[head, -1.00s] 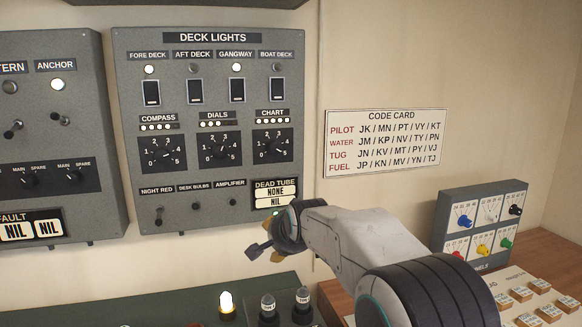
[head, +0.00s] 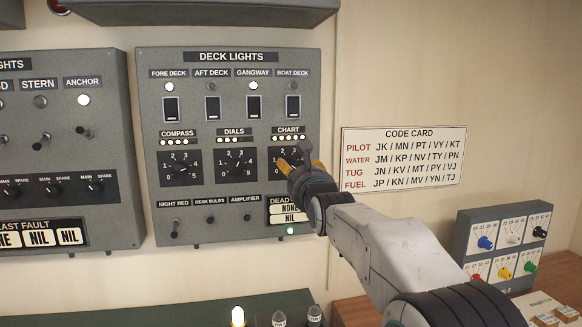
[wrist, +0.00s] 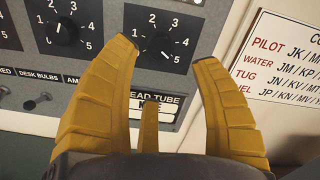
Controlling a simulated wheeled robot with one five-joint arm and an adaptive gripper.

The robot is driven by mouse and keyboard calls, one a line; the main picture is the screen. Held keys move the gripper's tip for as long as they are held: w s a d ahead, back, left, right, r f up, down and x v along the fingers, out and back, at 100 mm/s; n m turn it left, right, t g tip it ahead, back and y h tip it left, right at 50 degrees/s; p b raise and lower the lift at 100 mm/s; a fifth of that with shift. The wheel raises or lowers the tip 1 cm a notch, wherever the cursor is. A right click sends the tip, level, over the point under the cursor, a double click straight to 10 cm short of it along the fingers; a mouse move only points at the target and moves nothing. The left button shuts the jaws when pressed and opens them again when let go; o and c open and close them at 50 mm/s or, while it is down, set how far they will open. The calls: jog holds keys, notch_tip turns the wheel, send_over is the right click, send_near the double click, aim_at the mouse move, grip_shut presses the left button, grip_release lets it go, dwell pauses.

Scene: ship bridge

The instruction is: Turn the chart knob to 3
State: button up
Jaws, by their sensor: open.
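The chart knob (wrist: 158,46) is a black dial on the DECK LIGHTS panel, with white numbers around it. In the wrist view it shows just beyond the fingertips, and its pale mark seems to point down-right toward 5. In the head view my gripper hides most of the chart dial plate (head: 276,153). The row of small lamps (head: 288,138) above it looks lit. My gripper (wrist: 168,56) is open, its yellow fingers on either side of the knob's lower part in the picture. I cannot tell whether they touch it. The gripper also shows in the head view (head: 300,165).
The dials knob (head: 236,168) and compass knob (head: 181,170) sit to the left. Small toggles (head: 247,217) line the row below. The boat deck switch (head: 293,106) is above. A code card (head: 403,158) hangs to the right.

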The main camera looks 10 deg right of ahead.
aim_at(291, 166)
jog(key=shift+m, duration=0.6)
jog(key=shift+w+p, duration=1.85)
jog(key=shift+w, duration=1.8)
jog(key=shift+c, duration=0.3)
grip_shut()
jog(key=shift+f, duration=0.1)
